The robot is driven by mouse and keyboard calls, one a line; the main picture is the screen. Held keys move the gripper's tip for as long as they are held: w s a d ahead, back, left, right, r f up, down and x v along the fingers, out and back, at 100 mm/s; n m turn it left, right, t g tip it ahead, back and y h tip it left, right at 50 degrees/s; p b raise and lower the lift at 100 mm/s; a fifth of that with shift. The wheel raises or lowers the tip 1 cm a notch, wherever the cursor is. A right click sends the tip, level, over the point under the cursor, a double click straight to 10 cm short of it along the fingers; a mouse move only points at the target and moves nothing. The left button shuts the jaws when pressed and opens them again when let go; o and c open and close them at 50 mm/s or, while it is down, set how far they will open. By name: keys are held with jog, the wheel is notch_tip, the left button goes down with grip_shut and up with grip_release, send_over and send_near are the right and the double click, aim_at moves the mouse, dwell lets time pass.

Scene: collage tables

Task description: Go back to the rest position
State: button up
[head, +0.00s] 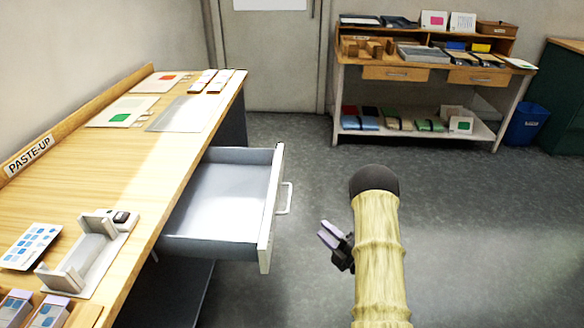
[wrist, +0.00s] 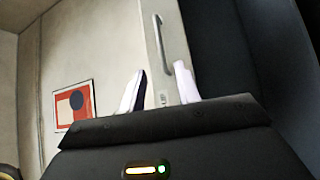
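My gripper (head: 328,233) is in the middle of the head view, beside my sleeved arm and over the open floor. It is to the right of the open drawer and clear of its handle. Its two pale fingers also show in the wrist view (wrist: 160,80), standing apart with nothing between them. The wrist view looks towards a wall and a door handle (wrist: 158,22) in the background.
The grey drawer (head: 222,190) is pulled out of the paste-up table (head: 120,180) and looks empty. A white holder (head: 88,255) stands on the tabletop. A shelf bench (head: 350,75) and a blue bin (head: 525,123) stand at the back right. The grey floor between is clear.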

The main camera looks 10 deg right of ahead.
notch_tip(320, 180, up, 6)
jog(key=w+a+m+g+h, duration=0.2)
jog(key=m+g+h, duration=0.5)
jog(key=m, duration=0.4)
jog(key=s+a+r+m+g+h, duration=0.1)
jog(key=s+a+r+m+g, duration=0.1)
jog(key=s+m, duration=0.35)
jog(key=s+a+r+m+g, duration=0.2)
jog(key=s+g, duration=0.1)
jog(key=s, duration=0.6)
jog(key=s+a+r+m+g+h, duration=0.1)
jog(key=s+a+m+g, duration=0.15)
jog(key=s, duration=0.45)
notch_tip(320, 180, up, 27)
jog(key=m+p, duration=0.1)
jog(key=p, duration=2.5)
jog(key=shift+s+a+f, duration=0.15)
jog(key=shift+s, duration=0.05)
jog(key=shift+w, duration=0.15)
